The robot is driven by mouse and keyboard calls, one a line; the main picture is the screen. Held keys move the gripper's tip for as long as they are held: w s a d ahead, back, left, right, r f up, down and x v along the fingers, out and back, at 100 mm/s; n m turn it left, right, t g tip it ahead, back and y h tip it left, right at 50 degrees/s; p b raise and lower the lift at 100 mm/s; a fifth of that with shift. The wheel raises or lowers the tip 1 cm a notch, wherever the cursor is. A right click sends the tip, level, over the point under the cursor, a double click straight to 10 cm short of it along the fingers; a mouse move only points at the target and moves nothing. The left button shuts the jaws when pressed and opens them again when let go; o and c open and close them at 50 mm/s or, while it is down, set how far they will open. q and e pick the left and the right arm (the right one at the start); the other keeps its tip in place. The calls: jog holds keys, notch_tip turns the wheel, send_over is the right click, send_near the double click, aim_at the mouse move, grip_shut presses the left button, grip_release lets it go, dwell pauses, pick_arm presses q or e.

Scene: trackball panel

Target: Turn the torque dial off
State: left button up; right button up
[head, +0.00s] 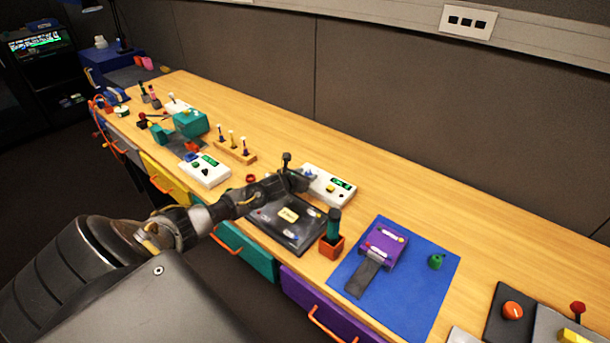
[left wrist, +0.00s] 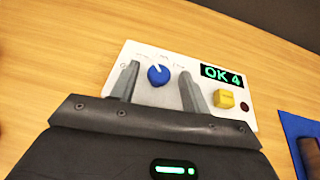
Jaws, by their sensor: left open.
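A white panel (head: 335,188) stands on the bench in the head view. In the left wrist view the panel (left wrist: 146,54) carries a blue dial (left wrist: 158,75), a green display (left wrist: 221,76) reading "OK 4", a yellow button (left wrist: 225,98) and a small dark red lamp (left wrist: 244,107). The dial's white pointer mark points up and slightly left; its scale labels are too small to read. My left gripper (head: 302,178) is open at the panel's left end. In the left wrist view its fingers (left wrist: 158,72) appear on either side of the dial; contact cannot be told. My right gripper is out of view.
A dark tray (head: 267,225) with small parts lies in front of the panel. A green-handled tool stands in an orange holder (head: 331,246) to its right, near a blue mat (head: 420,290). Another white panel (head: 206,171) is to the left. The bench behind is clear.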

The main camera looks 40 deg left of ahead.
pick_arm(q)
jog(key=c, duration=0.9)
jog(key=shift+c, duration=0.2)
jog(key=n+y, duration=0.2)
jog(key=shift+d+g+y, duration=0.25)
jog(key=shift+g+y, duration=0.05)
jog(key=shift+w+d+n+g+y+p, duration=0.1)
jog(key=shift+n+g+y+p, duration=0.15)
jog(key=shift+n+y, duration=0.35)
jog(key=shift+w+d+n+g+y+p, duration=0.1)
jog(key=shift+n+g+y, duration=0.15)
jog(key=shift+n+y, duration=0.3)
jog(key=shift+d+r+n+g+y+p, duration=0.15)
jog(key=shift+n+g+y+p, duration=0.45)
jog(key=shift+n+y, duration=0.4)
jog(key=shift+w+n+g+y+p, duration=0.1)
jog(key=shift+n+g+y+p, duration=0.35)
jog(key=shift+n+g+y, duration=0.3)
